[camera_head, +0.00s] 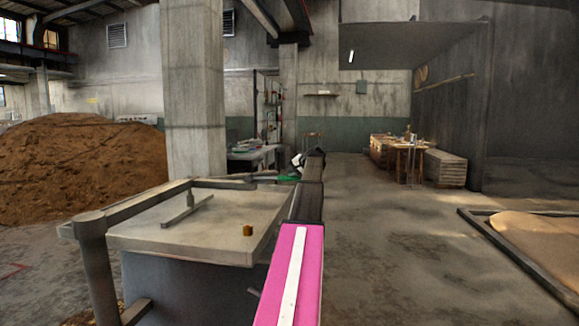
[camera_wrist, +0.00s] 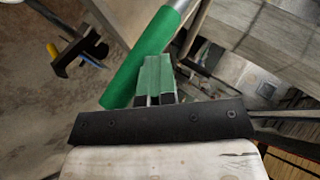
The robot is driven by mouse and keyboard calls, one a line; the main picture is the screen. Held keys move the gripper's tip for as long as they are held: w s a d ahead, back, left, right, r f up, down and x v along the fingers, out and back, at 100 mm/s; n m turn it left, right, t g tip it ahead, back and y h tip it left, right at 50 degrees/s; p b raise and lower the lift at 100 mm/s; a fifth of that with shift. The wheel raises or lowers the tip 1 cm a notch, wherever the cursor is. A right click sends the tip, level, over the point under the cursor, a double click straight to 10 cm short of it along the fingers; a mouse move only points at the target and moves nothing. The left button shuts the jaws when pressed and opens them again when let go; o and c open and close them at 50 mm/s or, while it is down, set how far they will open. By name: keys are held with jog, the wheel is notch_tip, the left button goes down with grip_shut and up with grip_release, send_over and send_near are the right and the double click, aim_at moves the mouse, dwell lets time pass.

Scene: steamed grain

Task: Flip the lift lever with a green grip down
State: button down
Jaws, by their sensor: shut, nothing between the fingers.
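The lift lever's green grip (camera_head: 287,179) shows in the head view at the far right corner of a grey-topped table, at the end of a thin, nearly level rod. In the wrist view the green grip (camera_wrist: 140,65) runs diagonally up to the right into a metal rod. My gripper (camera_wrist: 155,72) is shut and empty, its fingertips close in front of the grip. I cannot tell whether they touch it.
The grey-topped table (camera_head: 150,236) has a raised rail along its far and left edges. A small brown block (camera_head: 247,230) and a grey bar (camera_head: 187,211) sit on it. A concrete pillar (camera_head: 193,90) stands behind. A framed wooden bed (camera_head: 545,240) lies right, with open floor between.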

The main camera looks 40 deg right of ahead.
jog(key=shift+s+f, duration=0.2)
jog(key=shift+f, duration=0.95)
jog(key=s+d+r, duration=0.1)
jog(key=s+r, duration=0.7)
jog(key=r, duration=0.2)
jog(key=shift+s+r, duration=0.15)
jog(key=shift+s, duration=0.25)
